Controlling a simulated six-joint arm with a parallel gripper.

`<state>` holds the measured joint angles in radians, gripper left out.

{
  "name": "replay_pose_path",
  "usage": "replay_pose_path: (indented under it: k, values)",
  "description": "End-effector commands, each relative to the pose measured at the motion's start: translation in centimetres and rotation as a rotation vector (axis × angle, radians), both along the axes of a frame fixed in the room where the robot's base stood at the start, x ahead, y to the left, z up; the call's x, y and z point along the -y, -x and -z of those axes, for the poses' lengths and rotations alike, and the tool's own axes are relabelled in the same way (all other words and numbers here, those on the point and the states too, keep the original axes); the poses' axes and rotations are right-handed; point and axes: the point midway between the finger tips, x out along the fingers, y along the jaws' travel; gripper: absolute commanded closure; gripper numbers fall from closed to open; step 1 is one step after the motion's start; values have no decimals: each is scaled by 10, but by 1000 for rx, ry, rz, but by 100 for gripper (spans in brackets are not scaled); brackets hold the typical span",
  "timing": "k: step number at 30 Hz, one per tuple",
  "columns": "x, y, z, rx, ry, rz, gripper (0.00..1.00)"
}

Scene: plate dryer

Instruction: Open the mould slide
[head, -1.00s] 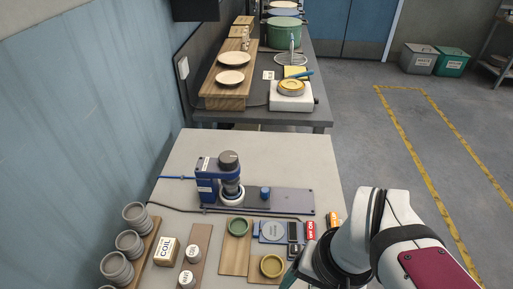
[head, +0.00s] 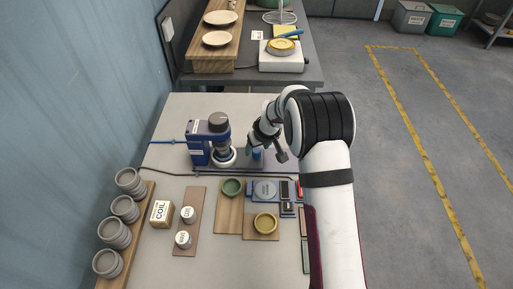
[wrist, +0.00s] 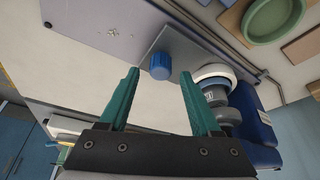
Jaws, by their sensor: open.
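The blue press (head: 203,148) stands at the back of the table, with a dark grey top and a white ring-shaped part (head: 223,158) under it. The mould slide's grey plate (wrist: 178,48) with its blue knob (wrist: 160,66) lies beside the press. The knob also shows in the head view (head: 257,155), partly hidden by my gripper. My gripper (wrist: 160,74) is open, its two teal fingers apart. In the wrist view the knob appears between and just beyond the fingertips; I cannot tell whether either finger touches it.
Grey cups (head: 120,207) stand on a board at the left, near a COIL box (head: 161,213). A dark cable runs across the table.

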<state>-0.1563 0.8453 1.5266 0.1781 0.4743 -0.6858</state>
Motion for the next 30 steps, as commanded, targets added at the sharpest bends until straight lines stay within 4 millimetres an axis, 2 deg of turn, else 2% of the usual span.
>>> replay_pose_path:
  k: [3, 6, 14, 17, 25, 30]
  values:
    - [-3, -6, 15, -1, 1, -1, 35]
    - [-4, -8, 22, -1, 1, -1, 35]
    - [-4, -9, 23, 0, 0, 0, 35]
    - [-4, -9, 23, 0, 0, 0, 50]
    - [-4, -9, 23, 0, 0, 0, 98]
    - [-4, -9, 23, 0, 0, 0, 100]
